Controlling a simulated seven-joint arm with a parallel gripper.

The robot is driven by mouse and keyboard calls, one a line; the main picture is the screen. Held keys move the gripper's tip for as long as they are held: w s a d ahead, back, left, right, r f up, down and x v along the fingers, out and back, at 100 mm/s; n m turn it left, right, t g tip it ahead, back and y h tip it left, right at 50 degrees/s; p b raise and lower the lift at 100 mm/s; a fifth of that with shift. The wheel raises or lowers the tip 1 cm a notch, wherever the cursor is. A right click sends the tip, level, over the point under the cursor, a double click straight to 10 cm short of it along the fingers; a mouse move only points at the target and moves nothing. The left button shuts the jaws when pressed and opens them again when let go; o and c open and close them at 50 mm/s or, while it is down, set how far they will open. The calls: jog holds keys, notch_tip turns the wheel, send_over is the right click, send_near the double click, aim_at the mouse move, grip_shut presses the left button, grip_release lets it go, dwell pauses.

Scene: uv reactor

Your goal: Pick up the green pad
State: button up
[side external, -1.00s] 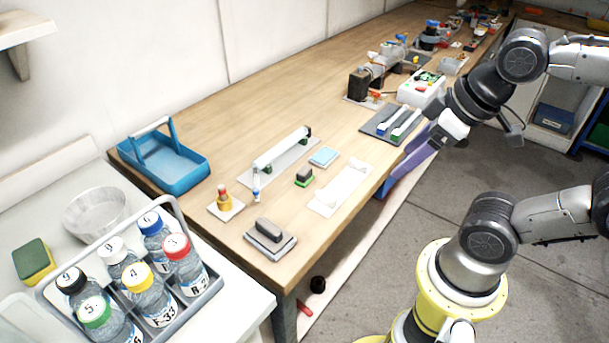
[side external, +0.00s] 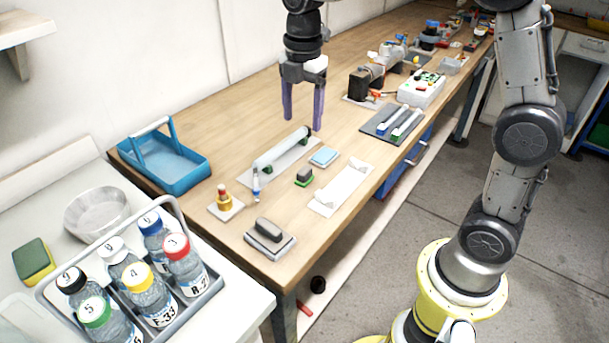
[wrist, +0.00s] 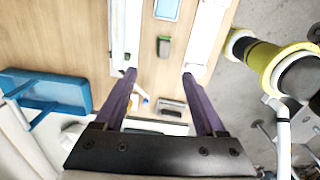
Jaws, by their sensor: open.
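A small green pad with a dark top (side external: 304,177) lies on the wooden bench between a white tube on a plate and a white strip. It also shows in the wrist view (wrist: 164,46), near the top and between the lines of my fingers. My gripper (side external: 303,118) points down with its two purple fingers apart and nothing between them. It hangs above the bench, clear of the pad. In the wrist view my gripper (wrist: 158,74) is open, with the pad beyond its fingertips.
Around the pad are the white tube (side external: 282,149), a light blue pad (side external: 324,157), the white strip (side external: 342,187), a grey block on a plate (side external: 269,232) and a yellow-red part (side external: 223,199). A blue basket (side external: 190,177) and a bottle rack (side external: 213,284) are at left.

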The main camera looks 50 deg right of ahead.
send_over(304, 170)
jog(key=f, duration=0.9)
jog(key=shift+w+d+f, duration=0.1)
jog(key=shift+w+f, duration=0.1)
jog(key=shift+w, duration=0.1)
jog(key=shift+s+f, duration=0.15)
jog(key=shift+f, duration=1.2)
jog(key=shift+s+f, duration=0.15)
jog(key=shift+f, duration=1.15)
grip_shut()
